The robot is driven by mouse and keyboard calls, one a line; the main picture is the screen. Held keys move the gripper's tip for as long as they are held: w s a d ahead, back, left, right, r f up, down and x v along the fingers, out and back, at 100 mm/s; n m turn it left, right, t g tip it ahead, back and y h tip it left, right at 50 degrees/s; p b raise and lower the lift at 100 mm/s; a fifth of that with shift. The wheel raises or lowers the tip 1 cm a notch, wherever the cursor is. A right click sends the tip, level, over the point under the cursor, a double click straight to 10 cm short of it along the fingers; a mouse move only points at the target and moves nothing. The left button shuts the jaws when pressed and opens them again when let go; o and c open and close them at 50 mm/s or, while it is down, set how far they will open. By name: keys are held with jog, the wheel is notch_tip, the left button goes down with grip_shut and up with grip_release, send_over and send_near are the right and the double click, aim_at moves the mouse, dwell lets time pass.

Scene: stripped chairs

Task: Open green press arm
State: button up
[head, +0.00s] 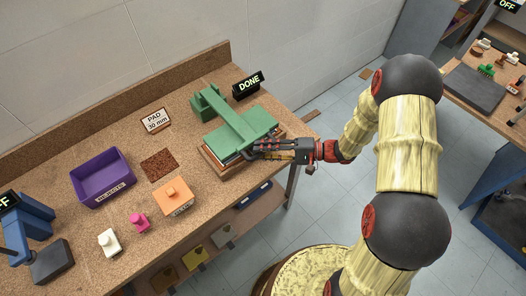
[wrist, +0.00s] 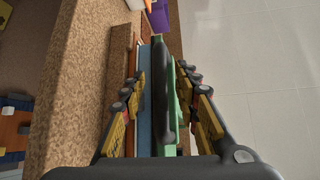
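The green press (head: 237,122) stands on the bench at its right end, its long arm lying down over a flat green plate. My gripper (head: 262,150) is at the press's front right edge, at plate height. In the wrist view its two fingers (wrist: 160,90) are spread apart. A black bar (wrist: 161,90) lies between them, with a green strip (wrist: 183,100) and a blue layer (wrist: 146,85) beside it. I see no clear contact of the fingers with the bar. Part of the press edge is hidden by the gripper in the head view.
A black sign reading DONE (head: 248,84) stands behind the press. A purple bin (head: 101,178), an orange block (head: 173,197), a pink piece (head: 139,222), a white piece (head: 109,242) and a blue press (head: 30,224) lie leftward. A second bench (head: 505,125) stands at right.

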jog(key=shift+a, duration=0.1)
jog(key=shift+c, duration=1.2)
grip_shut()
